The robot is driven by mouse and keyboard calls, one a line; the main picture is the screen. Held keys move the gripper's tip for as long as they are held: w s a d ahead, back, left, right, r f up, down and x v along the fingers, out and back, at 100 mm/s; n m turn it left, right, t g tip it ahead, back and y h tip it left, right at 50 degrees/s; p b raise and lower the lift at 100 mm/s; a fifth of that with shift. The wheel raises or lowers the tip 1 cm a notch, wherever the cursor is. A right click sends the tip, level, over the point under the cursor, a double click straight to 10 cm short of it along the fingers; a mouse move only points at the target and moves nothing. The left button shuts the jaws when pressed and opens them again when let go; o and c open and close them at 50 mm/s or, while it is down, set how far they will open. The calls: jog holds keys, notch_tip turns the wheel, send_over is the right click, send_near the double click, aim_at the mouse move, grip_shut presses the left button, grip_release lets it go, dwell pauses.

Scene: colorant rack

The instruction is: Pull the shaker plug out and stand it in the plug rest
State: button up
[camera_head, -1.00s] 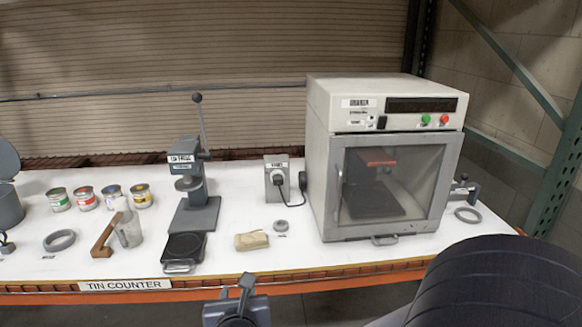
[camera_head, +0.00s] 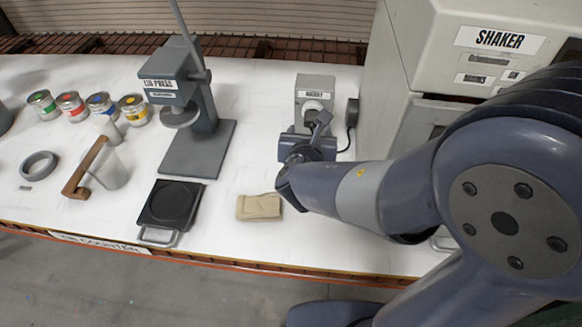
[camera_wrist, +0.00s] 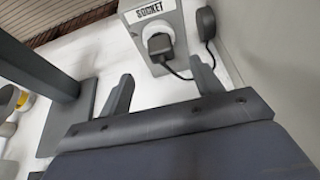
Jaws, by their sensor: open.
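The black shaker plug (camera_wrist: 160,46) sits in the round white face of the grey box labelled SOCKET (camera_wrist: 147,18); its cord runs off to the right. In the head view the socket box (camera_head: 315,86) stands left of the white shaker (camera_head: 480,50), and my gripper partly covers the plug. My gripper (camera_wrist: 160,70) is open and empty. In the wrist view its two fingers point toward the socket, one on each side of the line to the plug, apart from it. I cannot make out the plug rest; my arm may hide it.
A dark cord block (camera_head: 352,112) is at the right of the socket. The tin press (camera_head: 190,100) stands to the left, with a black scale (camera_head: 170,205) in front. A tan block (camera_head: 258,207) lies near the front edge. Several paint tins (camera_head: 100,104) stand further left.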

aim_at(312, 121)
jog(key=x, duration=0.7)
jog(key=shift+w, duration=0.4)
jog(key=shift+d, duration=0.1)
jog(key=shift+c, duration=0.2)
jog(key=c, duration=1.1)
jog(key=shift+o, duration=0.2)
jog(key=shift+s, duration=0.15)
jog(key=shift+s, duration=0.3)
jog(key=shift+s, duration=0.35)
jog(key=shift+s+b, duration=0.45)
jog(key=shift+s, duration=1.05)
